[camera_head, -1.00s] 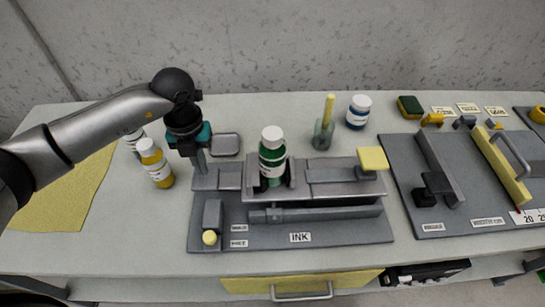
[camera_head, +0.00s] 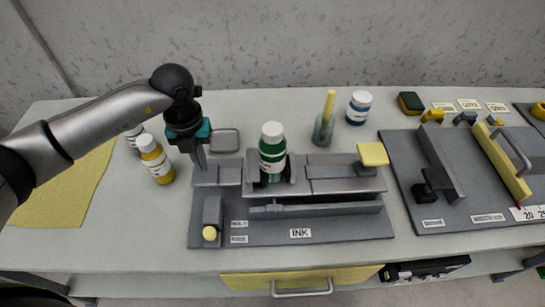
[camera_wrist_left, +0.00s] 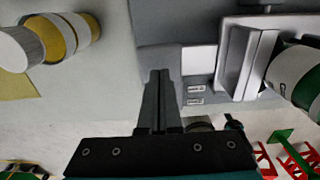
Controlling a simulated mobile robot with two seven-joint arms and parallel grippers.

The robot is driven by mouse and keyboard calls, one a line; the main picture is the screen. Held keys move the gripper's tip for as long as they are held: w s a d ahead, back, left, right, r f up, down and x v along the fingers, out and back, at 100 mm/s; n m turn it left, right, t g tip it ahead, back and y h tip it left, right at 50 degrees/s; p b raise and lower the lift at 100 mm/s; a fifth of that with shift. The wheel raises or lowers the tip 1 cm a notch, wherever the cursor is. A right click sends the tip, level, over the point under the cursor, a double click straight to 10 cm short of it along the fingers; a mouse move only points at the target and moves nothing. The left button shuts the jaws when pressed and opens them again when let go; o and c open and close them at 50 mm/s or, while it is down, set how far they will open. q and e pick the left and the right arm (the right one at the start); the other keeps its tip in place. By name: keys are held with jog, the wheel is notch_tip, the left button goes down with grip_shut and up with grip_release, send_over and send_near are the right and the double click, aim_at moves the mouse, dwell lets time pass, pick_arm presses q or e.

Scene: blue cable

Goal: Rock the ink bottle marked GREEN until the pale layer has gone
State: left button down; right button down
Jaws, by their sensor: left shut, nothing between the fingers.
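The ink bottle (camera_head: 272,158) has green contents, a white cap and a pale label whose lettering is too small to read. It stands roughly upright in a grey cradle (camera_head: 294,184) on the board marked INK (camera_head: 350,232). It also shows at the right edge of the left wrist view (camera_wrist_left: 294,76). I cannot tell whether a pale layer shows in it. My left gripper (camera_head: 201,166) is shut and empty, pointing down over the left end of the grey fixture, left of the bottle and apart from it. Its fingers show together in the left wrist view (camera_wrist_left: 159,76). My right gripper is out of view.
A yellow bottle (camera_head: 155,160) and a mostly hidden white-capped bottle stand left of my gripper. A grey dish (camera_head: 225,140), a cup (camera_head: 323,130) holding a yellow stick and a blue bottle (camera_head: 359,108) stand behind the fixture. Another grey board (camera_head: 460,220) lies right.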

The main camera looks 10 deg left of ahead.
aim_at(205, 174)
pick_arm(q)
jog(key=shift+d+f+b, duration=0.1)
jog(key=shift+f+b, duration=2)
jog(key=shift+f, duration=0.9)
jog(key=shift+r+p, duration=1.6)
jog(key=shift+r, duration=0.3)
jog(key=shift+r+p, duration=1.05)
jog(key=shift+r, duration=0.25)
notch_tip(205, 174, up, 10)
jog(key=p, duration=0.8)
